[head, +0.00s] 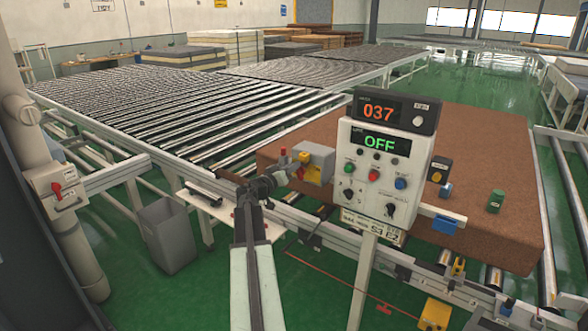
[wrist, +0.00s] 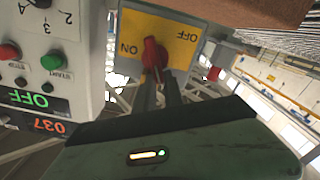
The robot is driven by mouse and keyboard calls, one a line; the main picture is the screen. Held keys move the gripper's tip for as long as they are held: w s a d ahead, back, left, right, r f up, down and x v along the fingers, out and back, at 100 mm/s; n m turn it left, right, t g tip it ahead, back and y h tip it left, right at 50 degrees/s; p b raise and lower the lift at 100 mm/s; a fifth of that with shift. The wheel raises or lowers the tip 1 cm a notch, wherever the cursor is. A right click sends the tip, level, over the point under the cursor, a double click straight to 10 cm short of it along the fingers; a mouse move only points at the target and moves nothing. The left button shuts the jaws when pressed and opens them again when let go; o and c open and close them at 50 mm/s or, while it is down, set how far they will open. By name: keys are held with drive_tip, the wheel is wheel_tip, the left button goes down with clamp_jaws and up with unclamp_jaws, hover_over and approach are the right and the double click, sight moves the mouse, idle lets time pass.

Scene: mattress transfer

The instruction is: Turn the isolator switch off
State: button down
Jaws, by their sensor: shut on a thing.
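The isolator switch (head: 318,165) is a grey box with a yellow face and a red knob, left of the control panel. In the wrist view, which is upside down, its yellow plate (wrist: 182,27) carries the words ON at lower left and OFF at upper right. The red knob (wrist: 152,50) stands between them, roughly upright in that view; I cannot tell which mark it points to. My gripper (wrist: 160,82) is shut on the knob's near end. In the head view my gripper (head: 285,178) reaches the box's left side, and its fingertips are hard to make out.
The control panel (head: 383,165) stands close right of the switch, with displays reading 037 and OFF. A brown mattress (head: 480,170) lies behind it on rollers. Another red switch box (head: 60,190) is on the left post. A grey bin (head: 165,235) stands below the conveyor.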

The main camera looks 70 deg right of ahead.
drive_tip(key=f+n, duration=0.1)
drive_tip(key=n, duration=0.3)
drive_tip(key=w+n+b, duration=0.1)
drive_tip(key=n, duration=0.3)
drive_tip(key=f+n+b, duration=0.1)
drive_tip(key=n, duration=0.3)
drive_tip(key=shift+w+d+f, duration=0.15)
drive_tip(key=shift+d+f, duration=0.05)
drive_tip(key=shift+f, duration=0.15)
drive_tip(key=shift+n, duration=0.3)
drive_tip(key=c, duration=1.4)
unclamp_jaws()
drive_tip(key=shift+c, duration=0.2)
drive_tip(key=shift+d, duration=0.1)
drive_tip(key=v, duration=0.8)
drive_tip(key=shift+w, duration=0.1)
